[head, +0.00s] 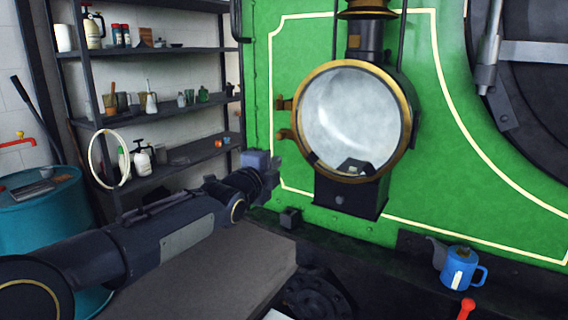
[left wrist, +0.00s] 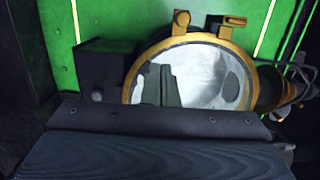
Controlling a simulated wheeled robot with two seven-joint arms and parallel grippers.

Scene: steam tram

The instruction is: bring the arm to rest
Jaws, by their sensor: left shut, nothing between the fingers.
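My left arm reaches in from the lower left in the head view. Its gripper (head: 272,165) is at the left of the big round headlamp (head: 350,118), apart from it as far as I can tell. The gripper is shut with nothing held; its fingers show small and dark. The headlamp has a brass rim and a pale glass, and is fixed to a green panel. The left wrist view shows the same headlamp (left wrist: 205,75) turned on its side, with a dark shape in front of or mirrored in the glass. My right gripper is not in view.
A dark shelf rack (head: 165,115) with bottles and jars stands behind my left arm. A teal drum (head: 45,215) is at the left. A blue oil can (head: 460,268) stands on the dark ledge at the lower right. The green panel (head: 265,60) closes off the back.

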